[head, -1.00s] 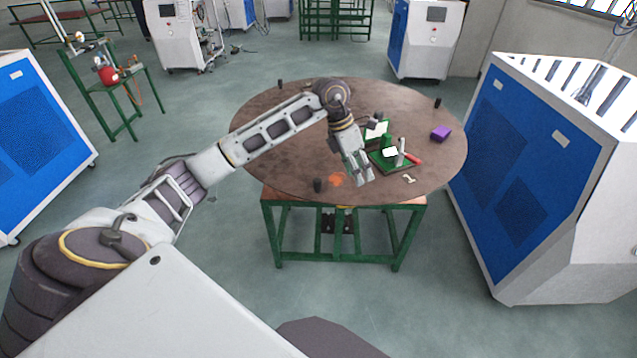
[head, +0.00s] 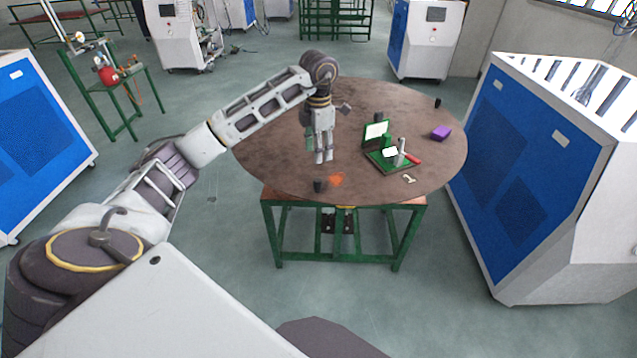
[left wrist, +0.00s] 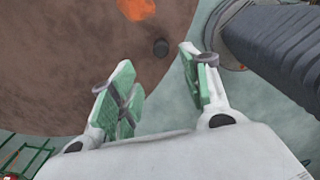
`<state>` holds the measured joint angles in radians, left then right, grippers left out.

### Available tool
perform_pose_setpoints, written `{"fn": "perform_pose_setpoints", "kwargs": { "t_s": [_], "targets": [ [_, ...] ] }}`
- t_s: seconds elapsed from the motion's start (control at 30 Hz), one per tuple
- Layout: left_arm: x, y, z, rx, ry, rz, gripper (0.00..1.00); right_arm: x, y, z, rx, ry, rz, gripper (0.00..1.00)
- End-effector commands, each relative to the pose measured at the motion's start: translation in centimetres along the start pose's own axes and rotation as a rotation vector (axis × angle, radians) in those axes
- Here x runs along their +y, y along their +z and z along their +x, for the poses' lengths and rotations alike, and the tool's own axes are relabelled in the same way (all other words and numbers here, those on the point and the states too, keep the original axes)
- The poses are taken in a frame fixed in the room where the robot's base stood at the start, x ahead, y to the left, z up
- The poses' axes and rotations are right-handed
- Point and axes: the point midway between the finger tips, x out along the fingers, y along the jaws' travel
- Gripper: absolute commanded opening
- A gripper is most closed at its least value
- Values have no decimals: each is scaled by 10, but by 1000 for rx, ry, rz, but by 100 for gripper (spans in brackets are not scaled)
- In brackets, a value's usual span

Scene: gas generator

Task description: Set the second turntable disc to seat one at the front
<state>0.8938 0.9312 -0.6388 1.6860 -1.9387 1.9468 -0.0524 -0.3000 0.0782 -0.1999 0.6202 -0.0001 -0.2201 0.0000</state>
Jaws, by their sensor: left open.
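The turntable disc (head: 270,155) is a large brown round top on a green frame. It fills the upper left of the left wrist view (left wrist: 60,60). A short black peg (head: 320,186) stands near its front rim, and an orange patch (head: 336,180) lies beside that peg. The peg (left wrist: 161,47) and patch (left wrist: 136,8) also show in the left wrist view. Another black peg (head: 437,103) stands at the right rear rim. My left gripper (head: 323,160) is open and empty, pointing down over the disc, behind the front peg and apart from it. My right gripper is out of view.
On the disc are a green fixture (head: 389,158) with white panels, a red-handled tool (head: 411,157), a purple block (head: 441,133) and a small pale piece (head: 409,179). A blue and white machine (head: 540,180) stands close on the right. The disc's front left is mostly clear.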

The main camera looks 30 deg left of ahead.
Motion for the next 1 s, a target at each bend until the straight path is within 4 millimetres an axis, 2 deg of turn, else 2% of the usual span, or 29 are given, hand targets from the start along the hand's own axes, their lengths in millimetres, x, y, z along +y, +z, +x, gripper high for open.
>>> {"fn": "perform_pose_setpoints", "kwargs": {
  "t_s": [0.37,1.0],
  "targets": [
    [-1,0,25,2,-2,1,47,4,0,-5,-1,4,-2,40],
    [-1,0,96,2,-3,1,47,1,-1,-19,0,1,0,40]
  ]
}}
